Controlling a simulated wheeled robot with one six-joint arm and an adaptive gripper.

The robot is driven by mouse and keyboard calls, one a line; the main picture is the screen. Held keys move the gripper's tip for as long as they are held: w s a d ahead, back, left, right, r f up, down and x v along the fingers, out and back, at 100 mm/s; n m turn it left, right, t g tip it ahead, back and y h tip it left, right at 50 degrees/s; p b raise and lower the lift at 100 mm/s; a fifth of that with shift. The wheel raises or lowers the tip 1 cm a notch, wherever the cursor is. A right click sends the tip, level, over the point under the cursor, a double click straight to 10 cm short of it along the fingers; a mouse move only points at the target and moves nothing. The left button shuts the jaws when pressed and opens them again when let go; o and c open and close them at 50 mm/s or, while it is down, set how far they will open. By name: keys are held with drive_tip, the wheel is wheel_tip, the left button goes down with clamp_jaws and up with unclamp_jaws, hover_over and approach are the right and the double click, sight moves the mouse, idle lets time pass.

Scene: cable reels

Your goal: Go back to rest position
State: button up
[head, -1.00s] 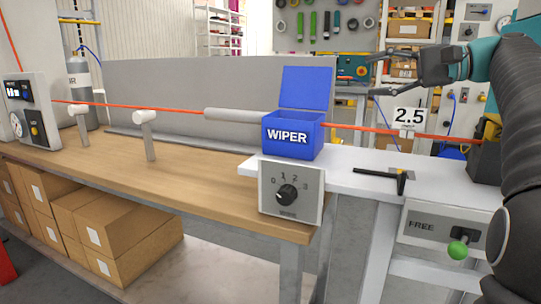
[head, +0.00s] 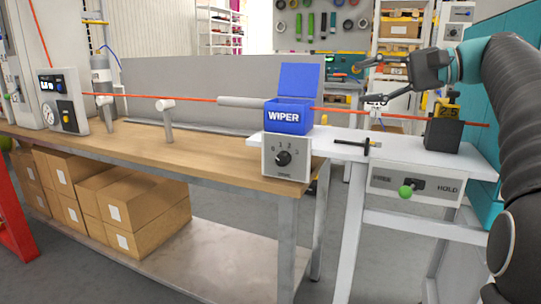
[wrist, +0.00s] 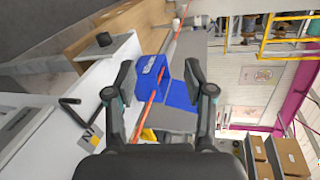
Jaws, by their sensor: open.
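My gripper (head: 372,74) is at the upper right of the head view, raised in front of the shelf area, on the end of my dark arm. Its two fingers are spread and nothing is between them. In the wrist view the fingers (wrist: 158,78) are also wide apart. The blue WIPER box (head: 288,115) with its raised lid stands beyond and below them, apart from the gripper. The orange cable (head: 350,112) runs past the box, and it also shows between the fingers in the wrist view (wrist: 153,105).
A dark block (head: 443,137) and a black T-handled tool (head: 355,146) are on the white side table (head: 400,152). Its front has a green-knobbed lever (head: 405,191) beside a HOLD label. A dial panel (head: 286,158) hangs at the wooden bench (head: 215,160).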

drive_tip(key=s+a+f+h, duration=0.3)
drive_tip(key=s+a+f, duration=0.1)
drive_tip(key=f, duration=0.4)
drive_tip(key=s+a+f+h, duration=0.3)
drive_tip(key=s+f, duration=0.2)
drive_tip(key=f, duration=0.2)
drive_tip(key=s+d+f+n+h, duration=0.1)
drive_tip(key=s+f+n+h, duration=0.2)
drive_tip(key=s+f, duration=0.5)
drive_tip(key=s+d+f+n+h, duration=0.2)
drive_tip(key=s+f+h, duration=0.3)
drive_tip(key=f, duration=0.9)
drive_tip(key=s+n, duration=0.1)
drive_tip(key=s, duration=0.2)
drive_tip(key=shift+s+d+f+n, duration=0.25)
drive_tip(key=shift+d+n, duration=0.05)
drive_tip(key=shift+f, duration=0.1)
drive_tip(key=shift+c, duration=1.2)
drive_tip(key=shift+a, duration=0.1)
